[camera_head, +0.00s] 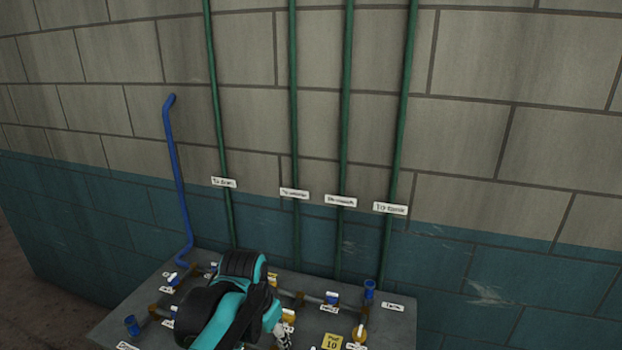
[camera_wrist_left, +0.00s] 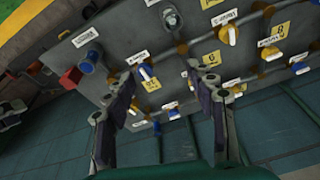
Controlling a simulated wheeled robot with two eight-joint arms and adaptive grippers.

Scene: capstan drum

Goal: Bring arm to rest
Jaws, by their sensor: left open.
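My left gripper (camera_wrist_left: 162,72) is open and empty in the left wrist view, its two fingers spread and pointing at the grey panel (camera_wrist_left: 118,62). A blue valve handle (camera_wrist_left: 146,72) shows between the fingertips; I cannot tell whether either finger touches anything. In the head view a teal and black arm of mine (camera_head: 232,305) reaches over the panel (camera_head: 400,325) and hides its middle. Only a small part of the gripper shows at the lower edge. My right gripper is in neither view.
The panel carries pipes, labels, blue and yellow handles, and upright blue stubs (camera_head: 369,290) (camera_head: 132,325). A bent blue pipe (camera_head: 175,170) stands at left. Several green pipes (camera_head: 294,110) run up the block wall (camera_head: 520,150) behind. The space above the panel's right side is clear.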

